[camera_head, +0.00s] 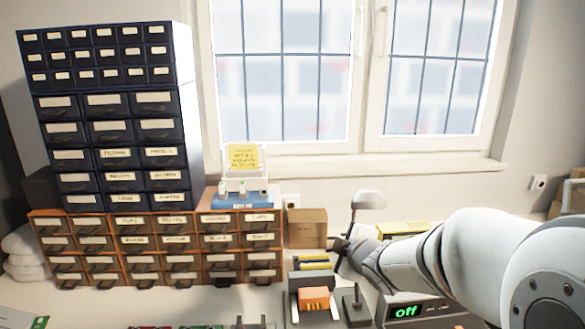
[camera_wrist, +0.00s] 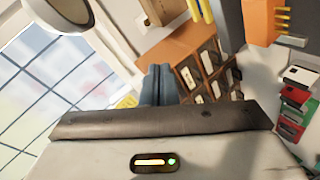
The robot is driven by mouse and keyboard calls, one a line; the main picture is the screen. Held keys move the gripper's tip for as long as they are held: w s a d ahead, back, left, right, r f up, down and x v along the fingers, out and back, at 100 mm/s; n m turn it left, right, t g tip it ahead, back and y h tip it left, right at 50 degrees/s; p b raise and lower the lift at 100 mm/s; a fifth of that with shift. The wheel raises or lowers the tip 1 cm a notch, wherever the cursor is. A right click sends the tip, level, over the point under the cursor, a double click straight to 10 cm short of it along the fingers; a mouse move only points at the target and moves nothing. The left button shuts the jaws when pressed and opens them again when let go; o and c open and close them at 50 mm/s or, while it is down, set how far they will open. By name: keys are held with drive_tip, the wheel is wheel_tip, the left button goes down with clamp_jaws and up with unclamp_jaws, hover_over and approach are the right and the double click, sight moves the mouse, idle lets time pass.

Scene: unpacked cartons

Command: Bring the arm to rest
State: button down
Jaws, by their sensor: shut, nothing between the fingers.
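My arm (camera_head: 450,250) reaches in from the right in the head view, stretched out over the workbench. My gripper (camera_head: 340,244) is at its far end, above the bench and in front of a small cardboard box. In the wrist view my gripper (camera_wrist: 161,70) shows as two grey-blue fingers pressed together with nothing between them. The fingertips point toward the drawer cabinet and appear clear of it.
An orange drawer cabinet (camera_head: 150,245) with dark drawer units (camera_head: 110,130) on top stands at the left. A cardboard box (camera_head: 307,228), a lamp (camera_head: 368,199), a device reading "off" (camera_head: 405,311) and an orange block (camera_head: 313,298) are near the arm. A window is behind.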

drive_tip(key=s+d+m+g+h+p, duration=0.2)
drive_tip(key=s+d+m+g+h, duration=0.2)
drive_tip(key=s+d+m, duration=0.35)
drive_tip(key=s+a+m+g+p, duration=0.1)
drive_tip(key=s+a+m+g, duration=0.2)
drive_tip(key=s, duration=1.5)
drive_tip(key=m+g, duration=0.3)
drive_tip(key=m, duration=0.2)
drive_tip(key=shift+a+f+y, duration=0.2)
drive_tip(key=shift+f+y, duration=0.15)
drive_tip(key=shift+y, duration=0.05)
